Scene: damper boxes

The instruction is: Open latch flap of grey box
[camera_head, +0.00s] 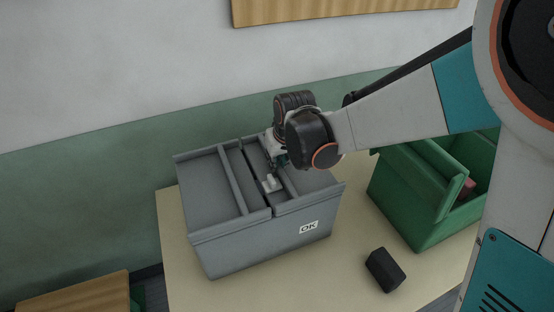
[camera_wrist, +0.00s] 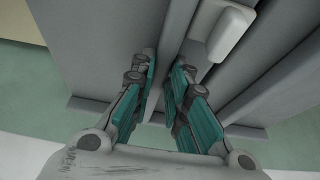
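The grey box (camera_head: 235,247) stands on the table with an "OK" label on its front, and its top looks closed. A small light latch piece (camera_head: 271,183) sits on the middle of its top. In the wrist view this pale latch (camera_wrist: 229,33) lies just beyond and to the right of the fingertips. My gripper (camera_wrist: 160,68) points down at the grey lid (camera_wrist: 90,45), with its two teal-padded fingers apart and nothing between them. In the head view my gripper (camera_head: 277,160) is over the rear of the box top, partly hidden by my wrist.
A green open box (camera_head: 405,205) with a reddish item inside stands to the right of the grey box. A black block (camera_head: 385,270) lies on the table (camera_head: 330,285) in front. A green and white wall is behind.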

